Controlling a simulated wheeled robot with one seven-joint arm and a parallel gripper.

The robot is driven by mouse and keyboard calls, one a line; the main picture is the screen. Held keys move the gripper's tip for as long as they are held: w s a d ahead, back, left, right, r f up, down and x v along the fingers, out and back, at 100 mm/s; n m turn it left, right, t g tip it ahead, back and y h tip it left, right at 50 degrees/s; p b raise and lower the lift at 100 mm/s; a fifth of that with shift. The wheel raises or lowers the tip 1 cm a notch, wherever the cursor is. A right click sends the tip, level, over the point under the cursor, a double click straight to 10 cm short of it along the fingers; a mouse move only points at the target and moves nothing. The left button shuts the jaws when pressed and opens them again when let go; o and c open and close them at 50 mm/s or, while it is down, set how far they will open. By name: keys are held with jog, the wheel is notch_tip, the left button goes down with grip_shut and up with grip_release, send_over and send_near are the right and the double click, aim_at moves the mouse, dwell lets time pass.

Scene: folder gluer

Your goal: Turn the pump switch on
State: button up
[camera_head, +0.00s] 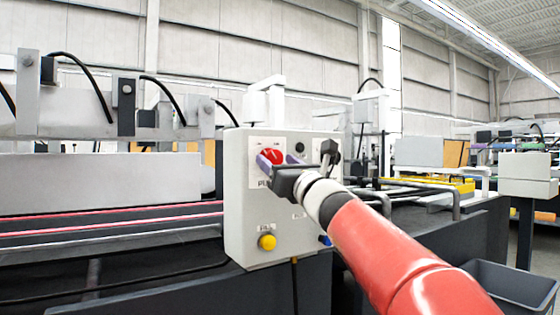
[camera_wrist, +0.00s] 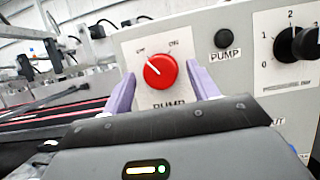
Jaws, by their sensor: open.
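The pump switch is a round red knob (camera_wrist: 160,70) on a white plate with a PUMP label below it. Its white pointer line is turned to the upper left, toward the left-hand mark, which seems to read OFF; the ON mark is at its upper right. In the head view the red knob (camera_head: 272,157) is partly covered by my gripper. My gripper (camera_wrist: 160,88) is open, with one purple finger on each side of the knob in the wrist view. I cannot tell whether the fingers touch it.
The grey control box (camera_head: 240,225) also carries a black PUMP button (camera_wrist: 223,39), a black numbered dial (camera_wrist: 297,45) and a yellow button (camera_head: 267,242). Machine rails (camera_head: 110,220) run to the left. A dark bin (camera_head: 510,285) stands at lower right.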

jog(key=c, duration=1)
